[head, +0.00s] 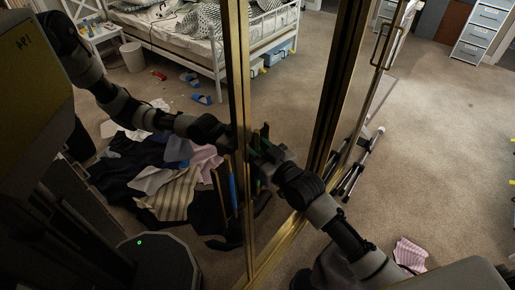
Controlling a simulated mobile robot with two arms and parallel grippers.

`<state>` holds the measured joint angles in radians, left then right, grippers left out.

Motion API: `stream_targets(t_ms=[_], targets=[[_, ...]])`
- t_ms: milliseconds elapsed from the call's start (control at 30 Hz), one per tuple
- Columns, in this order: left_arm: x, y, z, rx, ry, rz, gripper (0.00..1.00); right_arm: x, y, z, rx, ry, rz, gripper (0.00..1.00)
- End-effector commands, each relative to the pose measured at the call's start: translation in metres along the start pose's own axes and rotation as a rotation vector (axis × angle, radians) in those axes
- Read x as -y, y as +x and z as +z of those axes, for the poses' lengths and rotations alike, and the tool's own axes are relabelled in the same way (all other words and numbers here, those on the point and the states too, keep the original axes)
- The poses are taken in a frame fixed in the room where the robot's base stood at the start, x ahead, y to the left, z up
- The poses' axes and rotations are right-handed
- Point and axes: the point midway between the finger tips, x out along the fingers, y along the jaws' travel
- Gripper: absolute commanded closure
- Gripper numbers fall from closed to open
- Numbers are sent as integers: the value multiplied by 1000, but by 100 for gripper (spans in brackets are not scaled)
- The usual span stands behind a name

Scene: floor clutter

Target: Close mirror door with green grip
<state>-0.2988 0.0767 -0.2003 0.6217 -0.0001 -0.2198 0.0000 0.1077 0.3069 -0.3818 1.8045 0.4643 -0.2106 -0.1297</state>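A tall mirror door (300,105) with gold frame strips fills the middle of the head view. My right arm comes in from the lower right, and its gripper (263,158) is at the door's gold edge (238,85). A small dark green part, perhaps the green grip (264,132), shows beside the gripper; whether they touch is unclear. The fingers are dark and partly hidden, so their opening cannot be told. The arm from the left, with a yellow body and reversed lettering, looks like my reflection. My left gripper is not seen for certain.
A second gold-framed edge with a gold bar handle (384,46) stands to the right. A dark tripod-like stand (362,165) is behind it. Pink striped cloth (410,254) lies on the carpet at right, which is otherwise largely clear. A bed and a clothes pile (172,190) show at left, apparently reflected.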

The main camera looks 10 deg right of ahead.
Motion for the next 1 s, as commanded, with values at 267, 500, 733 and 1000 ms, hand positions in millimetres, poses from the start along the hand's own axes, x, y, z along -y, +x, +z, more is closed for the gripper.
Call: stream_targets(t_ms=[267, 500, 733, 1000], targets=[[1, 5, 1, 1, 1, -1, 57, 0, -14, 3, 2, 1, 0, 62], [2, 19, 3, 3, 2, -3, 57, 0, -62, 4, 2, -1, 0, 62], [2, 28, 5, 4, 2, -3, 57, 0, -98, 3, 2, -1, 0, 62], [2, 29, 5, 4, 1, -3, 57, 0, -108, 0, 0, 0, 0, 62]])
